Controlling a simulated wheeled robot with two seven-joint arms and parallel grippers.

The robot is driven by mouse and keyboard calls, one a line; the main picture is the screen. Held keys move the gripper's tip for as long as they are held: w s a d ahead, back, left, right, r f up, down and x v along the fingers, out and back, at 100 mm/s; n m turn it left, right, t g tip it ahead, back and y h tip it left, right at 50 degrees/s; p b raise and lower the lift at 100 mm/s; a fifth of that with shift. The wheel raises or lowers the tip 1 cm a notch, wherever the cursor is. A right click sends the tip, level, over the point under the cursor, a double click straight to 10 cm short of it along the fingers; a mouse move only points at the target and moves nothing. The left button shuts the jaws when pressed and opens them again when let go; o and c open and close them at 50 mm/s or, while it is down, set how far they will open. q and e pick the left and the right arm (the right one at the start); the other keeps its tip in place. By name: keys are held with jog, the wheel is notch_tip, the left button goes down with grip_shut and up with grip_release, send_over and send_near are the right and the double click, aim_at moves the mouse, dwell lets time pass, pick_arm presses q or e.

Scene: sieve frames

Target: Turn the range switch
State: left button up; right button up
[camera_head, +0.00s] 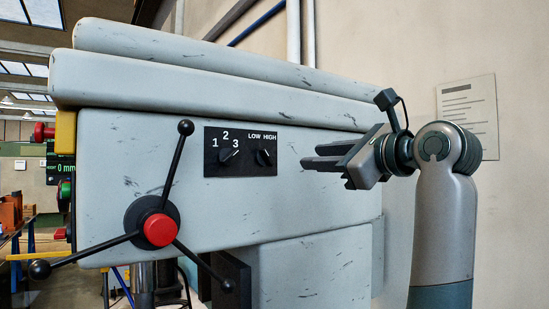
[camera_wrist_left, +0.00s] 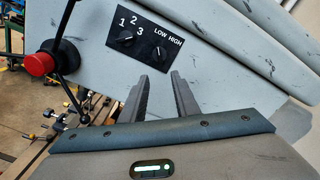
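The range switch (camera_head: 263,157) is a small black knob under the LOW and HIGH labels, on the right of a black panel (camera_head: 212,165) on the pale grey machine head. It also shows in the left wrist view (camera_wrist_left: 158,54). My left gripper (camera_head: 309,157) is to the right of the panel, apart from the switch. In the left wrist view its two dark fingers (camera_wrist_left: 167,82) stand apart with nothing between them, below the switch. My right gripper is not in view.
A second knob (camera_head: 227,155) marked 1, 2, 3 sits left of the switch. A three-armed handle with black balls and a red hub (camera_head: 160,230) stands out at the lower left. The space between my left gripper and the panel is clear.

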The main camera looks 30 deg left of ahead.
aim_at(270, 158)
pick_arm(q)
jog(key=p+x, duration=0.6)
jog(key=x, duration=0.8)
jog(key=shift+a+r, duration=0.15)
jog(key=shift+a, duration=0.3)
jog(key=shift+w+a, duration=0.25)
jog(key=shift+a, duration=0.35)
grip_shut()
